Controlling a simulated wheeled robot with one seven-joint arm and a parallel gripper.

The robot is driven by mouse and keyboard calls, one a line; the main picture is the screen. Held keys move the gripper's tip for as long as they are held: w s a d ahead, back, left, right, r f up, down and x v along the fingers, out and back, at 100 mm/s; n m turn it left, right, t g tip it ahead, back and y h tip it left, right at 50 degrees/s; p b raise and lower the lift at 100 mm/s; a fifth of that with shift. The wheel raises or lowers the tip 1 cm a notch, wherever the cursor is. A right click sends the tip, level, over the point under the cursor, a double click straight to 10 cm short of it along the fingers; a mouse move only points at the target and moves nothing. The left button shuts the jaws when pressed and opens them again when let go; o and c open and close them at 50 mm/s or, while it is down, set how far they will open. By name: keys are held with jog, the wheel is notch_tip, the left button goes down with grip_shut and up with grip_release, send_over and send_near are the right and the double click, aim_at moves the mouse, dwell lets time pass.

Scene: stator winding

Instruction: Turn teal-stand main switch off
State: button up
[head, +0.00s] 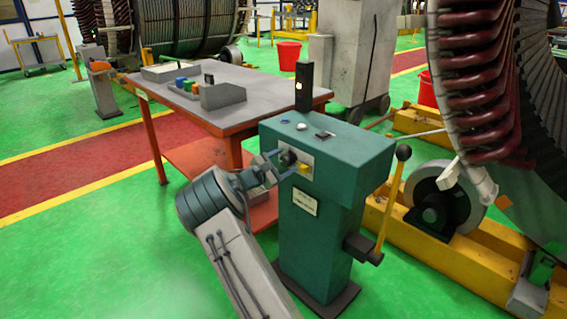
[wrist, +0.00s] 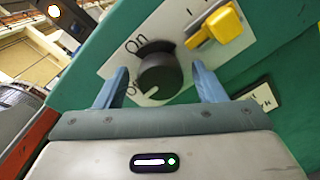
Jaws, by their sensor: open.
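The teal stand (head: 325,200) stands in the middle of the head view. Its main switch is a black round knob (head: 288,158) on a pale plate on the sloped face. In the wrist view the knob (wrist: 160,76) sits between "On" lettering at upper left and partly hidden "Of…" lettering at left. A white mark on the knob points to the lower left, towards the "Of…" side. My gripper (head: 283,164) is open, with its blue fingers on either side of the knob in the wrist view (wrist: 161,84). I cannot tell whether they touch it.
A yellow switch (wrist: 222,26) is close beside the knob. A black post (head: 304,86) with a lit lamp stands on the stand's top. A yellow-handled lever (head: 392,200) is at its right side. An orange table (head: 250,115) is behind.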

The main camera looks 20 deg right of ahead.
jog(key=p+v, duration=0.1)
jog(key=v, duration=1.2)
jog(key=shift+a, duration=0.4)
jog(key=shift+s, duration=0.1)
jog(key=s+d+r+m+g+y+p, duration=0.25)
jog(key=s+r+m+y+p, duration=0.2)
jog(key=s, duration=0.35)
jog(key=s+d+r+m+g+y+p, duration=0.25)
jog(key=s+r, duration=0.25)
jog(key=s, duration=0.3)
jog(key=s+a+r+m+y+p, duration=0.3)
jog(key=s+a+r+y+p, duration=0.2)
jog(key=s, duration=0.7)
jog(key=s+a+r+m+t+y+p, duration=0.1)
jog(key=s+a+r+m+y+p, duration=0.3)
jog(key=s+a+r, duration=0.4)
jog(key=s+r+y+p, duration=0.1)
jog(key=s, duration=0.3)
jog(key=shift+a+r+m+t+p, duration=0.2)
jog(key=shift+a+m+t+p, duration=0.1)
jog(key=shift+p, duration=0.1)
jog(key=shift+s+d, duration=0.1)
